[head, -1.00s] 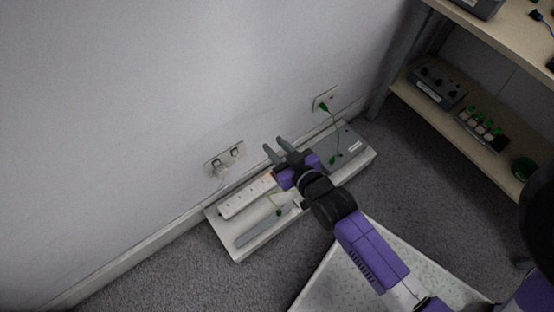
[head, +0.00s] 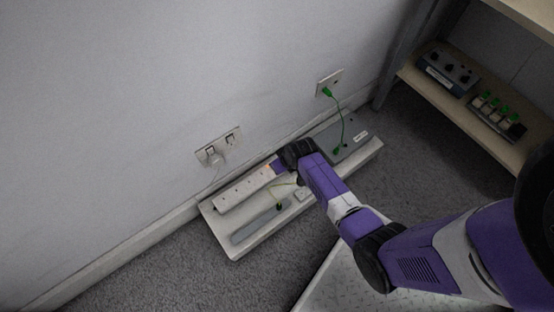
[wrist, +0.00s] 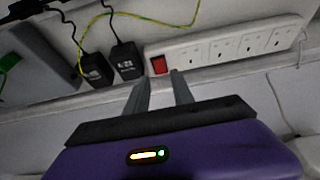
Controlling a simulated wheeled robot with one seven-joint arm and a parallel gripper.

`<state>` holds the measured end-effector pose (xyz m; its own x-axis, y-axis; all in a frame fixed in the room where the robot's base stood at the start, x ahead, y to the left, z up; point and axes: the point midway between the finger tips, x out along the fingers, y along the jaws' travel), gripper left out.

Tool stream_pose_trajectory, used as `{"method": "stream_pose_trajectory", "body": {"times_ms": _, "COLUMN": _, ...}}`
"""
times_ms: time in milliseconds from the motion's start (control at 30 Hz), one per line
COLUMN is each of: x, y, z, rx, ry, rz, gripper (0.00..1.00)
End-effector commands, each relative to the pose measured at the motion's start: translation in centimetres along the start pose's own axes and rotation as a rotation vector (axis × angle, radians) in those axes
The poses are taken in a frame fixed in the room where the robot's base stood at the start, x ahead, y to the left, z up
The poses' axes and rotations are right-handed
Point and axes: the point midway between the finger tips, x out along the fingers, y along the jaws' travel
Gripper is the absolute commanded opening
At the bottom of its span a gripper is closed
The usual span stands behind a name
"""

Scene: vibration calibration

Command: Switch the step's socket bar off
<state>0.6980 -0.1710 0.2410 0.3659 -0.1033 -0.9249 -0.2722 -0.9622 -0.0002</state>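The white socket bar (head: 238,191) lies along the wall side of the low white step (head: 262,230). In the wrist view the bar (wrist: 226,50) shows a row of sockets and a red rocker switch (wrist: 158,65) at its left end. Whether the switch is on or off I cannot tell. My gripper (wrist: 160,74) is open with a narrow gap, its fingertips just below the red switch in the picture. Contact cannot be made out. In the head view my gripper (head: 284,160) is over the bar's right end and its fingertips are hidden.
Two black adapters (wrist: 124,60) with a yellow-green cable sit left of the switch. A grey box (head: 346,138) with a green lead is at the step's right end. A wall socket (head: 219,147) is above the bar. A shelf (head: 480,115) stands at right.

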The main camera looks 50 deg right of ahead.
Motion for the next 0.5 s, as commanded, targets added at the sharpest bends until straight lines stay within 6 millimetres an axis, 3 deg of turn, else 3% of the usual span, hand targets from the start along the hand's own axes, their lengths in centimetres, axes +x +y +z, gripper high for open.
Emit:
{"method": "stream_pose_trajectory", "body": {"times_ms": 33, "x": 1.4, "y": 0.0, "z": 0.2, "rx": 0.0, "ry": 0.0, "rz": 0.0, "gripper": 0.29}}
{"method": "stream_pose_trajectory", "body": {"times_ms": 200, "x": 3.8, "y": 0.1, "z": 0.1, "rx": 0.002, "ry": 0.001, "rz": 0.001, "gripper": 0.29}}
{"method": "stream_pose_trajectory", "body": {"times_ms": 500, "x": 5.4, "y": 0.1, "z": 0.0, "rx": 0.002, "ry": 0.003, "rz": 0.001, "gripper": 0.29}}
